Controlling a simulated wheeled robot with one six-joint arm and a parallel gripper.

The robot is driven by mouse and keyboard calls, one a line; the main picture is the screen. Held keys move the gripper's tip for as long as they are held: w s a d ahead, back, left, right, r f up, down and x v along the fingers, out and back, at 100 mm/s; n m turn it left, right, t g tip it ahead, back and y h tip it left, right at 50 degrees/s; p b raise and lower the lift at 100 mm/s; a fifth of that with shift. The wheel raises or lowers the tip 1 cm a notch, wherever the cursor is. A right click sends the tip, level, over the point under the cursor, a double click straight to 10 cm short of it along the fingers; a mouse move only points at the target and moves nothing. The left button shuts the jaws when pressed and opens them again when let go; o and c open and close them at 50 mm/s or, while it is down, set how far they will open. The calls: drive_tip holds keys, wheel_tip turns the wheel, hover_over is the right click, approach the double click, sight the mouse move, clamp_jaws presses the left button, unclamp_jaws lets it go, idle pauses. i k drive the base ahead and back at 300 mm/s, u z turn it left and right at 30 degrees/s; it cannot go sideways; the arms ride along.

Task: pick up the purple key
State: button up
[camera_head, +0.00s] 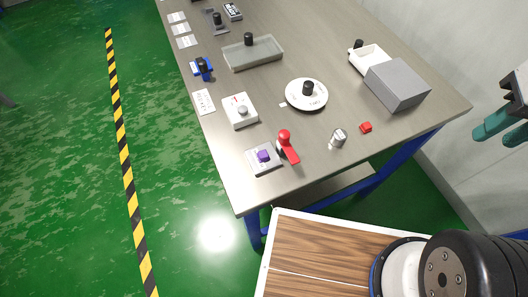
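The purple key (264,155) is a small purple block on a pale square plate (252,162) near the table's front left corner. A red lever-like piece (287,148) stands close to its right. My gripper (493,139) is at the right edge of the picture, off the table and far to the right of the key. Its two teal fingers are apart with nothing seen between them. Part of the gripper is cut off by the picture edge.
The grey table (310,175) also bears a white box with a knob (240,111), a round white dial (306,95), a metal cylinder (338,139), a red cube (366,127), a grey box (397,84) and a shallow tray (253,53). Green floor lies left.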

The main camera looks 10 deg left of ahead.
sight(263, 156)
drive_tip(key=z, duration=0.35)
drive_tip(key=k, duration=1.35)
drive_tip(key=z, duration=0.15)
drive_tip(key=i, duration=0.25)
drive_tip(key=u, duration=0.05)
